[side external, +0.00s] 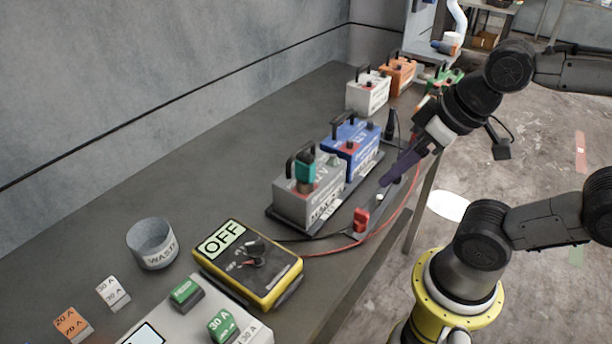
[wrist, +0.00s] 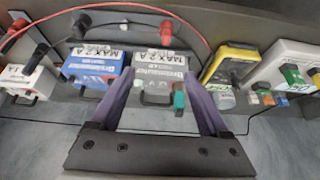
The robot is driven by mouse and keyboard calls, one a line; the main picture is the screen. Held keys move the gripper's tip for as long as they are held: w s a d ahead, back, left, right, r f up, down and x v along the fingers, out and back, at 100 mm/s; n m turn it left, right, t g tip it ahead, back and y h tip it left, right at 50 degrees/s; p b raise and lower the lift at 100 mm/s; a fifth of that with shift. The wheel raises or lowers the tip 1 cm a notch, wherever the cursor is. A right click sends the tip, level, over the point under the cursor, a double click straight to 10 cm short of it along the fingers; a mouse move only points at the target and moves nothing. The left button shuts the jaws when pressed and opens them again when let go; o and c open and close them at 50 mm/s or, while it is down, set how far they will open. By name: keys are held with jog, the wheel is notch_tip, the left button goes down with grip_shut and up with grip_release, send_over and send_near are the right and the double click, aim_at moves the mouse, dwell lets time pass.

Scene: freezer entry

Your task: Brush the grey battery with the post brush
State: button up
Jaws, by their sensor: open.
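The grey battery (side external: 318,204) stands on a dark tray beside a blue battery. It has a black carry handle and also shows in the wrist view (wrist: 158,65). The post brush, with a teal handle (side external: 304,166) and a brownish lower end, stands upright at the grey battery's top, on the near side. It shows in the wrist view as a teal piece (wrist: 180,100); exactly what its lower end touches is unclear. My gripper (side external: 387,181) is open and empty, with purple fingers, to the right of the batteries. In the wrist view its fingers (wrist: 160,80) frame the grey battery, apart from the brush.
A blue battery (side external: 352,148) stands behind the grey one. A red clamp (side external: 361,220) and cables lie by the tray (side external: 279,222). White (side external: 368,94) and orange (side external: 399,76) batteries stand farther back.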

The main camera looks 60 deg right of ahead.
jog(key=shift+c, duration=1.3)
notch_tip(320, 180, up, 5)
jog(key=w+a+n+t+y, duration=0.3)
jog(key=w+a+t+y, duration=0.3)
jog(key=w+a, duration=0.5)
jog(key=m+t+h, duration=0.3)
jog(key=t+h, duration=0.3)
send_over(314, 169)
jog(key=s, duration=0.3)
jog(key=f, duration=0.1)
notch_tip(314, 169, down, 8)
jog(key=shift+w+f, duration=0.1)
jog(key=shift+w, duration=3.8)
